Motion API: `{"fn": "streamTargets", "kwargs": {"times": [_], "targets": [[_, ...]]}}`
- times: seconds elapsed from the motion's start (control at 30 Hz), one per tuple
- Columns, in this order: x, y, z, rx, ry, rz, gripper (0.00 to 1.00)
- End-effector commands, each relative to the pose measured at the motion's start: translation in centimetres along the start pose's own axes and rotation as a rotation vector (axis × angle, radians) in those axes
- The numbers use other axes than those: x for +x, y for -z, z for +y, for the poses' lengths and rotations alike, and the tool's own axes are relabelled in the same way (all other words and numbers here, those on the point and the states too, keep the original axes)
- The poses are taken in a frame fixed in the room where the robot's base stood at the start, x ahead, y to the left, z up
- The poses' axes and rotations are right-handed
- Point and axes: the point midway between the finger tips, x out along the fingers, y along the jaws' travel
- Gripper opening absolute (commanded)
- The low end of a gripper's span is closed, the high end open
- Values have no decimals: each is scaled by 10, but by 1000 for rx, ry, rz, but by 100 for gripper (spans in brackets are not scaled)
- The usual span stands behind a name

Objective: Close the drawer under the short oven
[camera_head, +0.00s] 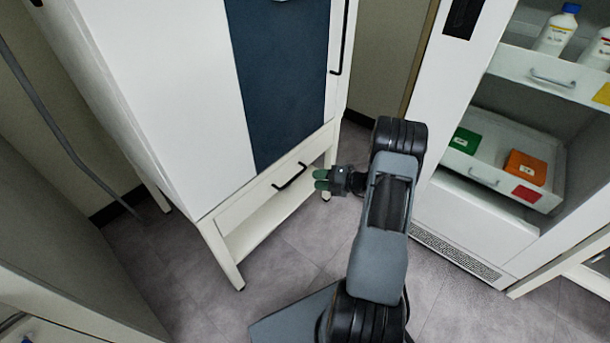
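The short oven (175,90) is a white cabinet with a dark blue door panel (280,80) on the left half of the head view. The drawer (250,203) under it has a white front with a black bar handle (289,177). From this steep angle I cannot tell how far the drawer front stands out from the cabinet. My gripper (320,180) has green fingertips pointing left toward the drawer's right part. It appears just right of the handle, with no clear contact. The fingers are close together and nothing shows between them; their opening is too small to judge.
A white open cabinet (478,215) stands at right, with pull-out trays holding a green box (465,140), an orange box (525,167) and bottles (557,30). The oven stands on white legs (222,255). Grey tile floor (290,260) is clear in front of it.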

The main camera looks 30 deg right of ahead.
Motion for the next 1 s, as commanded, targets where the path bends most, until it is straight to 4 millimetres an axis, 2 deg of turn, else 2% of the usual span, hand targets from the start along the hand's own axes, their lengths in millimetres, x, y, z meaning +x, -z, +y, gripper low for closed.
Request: {"fn": "streamTargets", "kwargs": {"times": [0.1, 0.33, 1.0], "targets": [[-20, 0, 2, 0, 0, -3, 37], [-39, 0, 1, -1, -1, 0, 37], [-42, 1, 2, -7, 2, 3, 37]]}}
